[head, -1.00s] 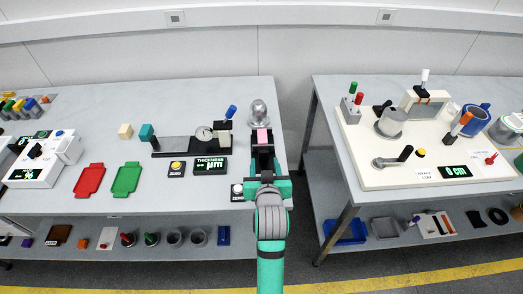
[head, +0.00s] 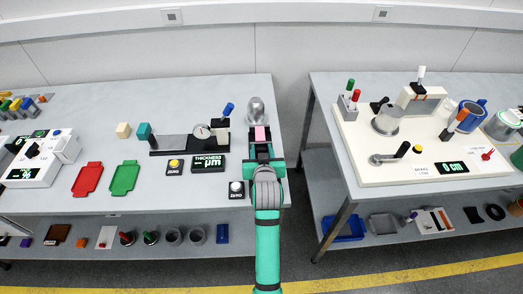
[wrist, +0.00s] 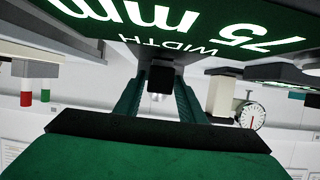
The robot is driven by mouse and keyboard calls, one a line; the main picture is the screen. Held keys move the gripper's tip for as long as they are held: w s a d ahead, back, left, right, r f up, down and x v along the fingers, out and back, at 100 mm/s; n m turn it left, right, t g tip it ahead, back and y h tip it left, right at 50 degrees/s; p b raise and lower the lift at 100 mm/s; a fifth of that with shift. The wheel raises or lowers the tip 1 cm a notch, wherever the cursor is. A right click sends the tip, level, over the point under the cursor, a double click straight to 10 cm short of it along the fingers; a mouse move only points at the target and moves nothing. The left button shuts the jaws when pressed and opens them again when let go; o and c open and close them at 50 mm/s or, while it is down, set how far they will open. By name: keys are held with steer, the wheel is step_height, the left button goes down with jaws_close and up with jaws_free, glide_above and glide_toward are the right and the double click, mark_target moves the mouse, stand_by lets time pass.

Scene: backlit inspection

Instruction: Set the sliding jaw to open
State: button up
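In the head view my gripper (head: 263,152) reaches over the right end of the left table, and my arm hides much of what is under it. A black device with a pink block (head: 261,133) on it shows just past my fingers. I cannot pick out the sliding jaw there. In the wrist view, which is upside down, a display (wrist: 200,30) reads 75 mm WIDTH. My two green fingers (wrist: 158,95) stand apart, with a small black block (wrist: 160,78) between or just beyond them. I cannot tell whether they touch it.
A silver dome (head: 255,110) stands behind the pink block. To the left are a thickness gauge (head: 180,145), its display (head: 208,163), a yellow button (head: 175,163) and a white button (head: 236,187). A gap separates this table from the right table (head: 345,185).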

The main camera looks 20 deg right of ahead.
jaws_close()
steer(key=shift+s+a, duration=0.15)
steer(key=shift+s, duration=0.45)
steer(key=shift+s+a, duration=0.15)
steer(key=shift+s, duration=0.4)
steer(key=shift+o, duration=2.2)
jaws_free()
steer(key=shift+s, duration=0.1)
steer(key=v, duration=1)
steer(key=shift+s+a+r, duration=0.1)
steer(key=shift+s+r, duration=0.1)
steer(key=shift+s, duration=0.1)
steer(key=shift+s, duration=0.1)
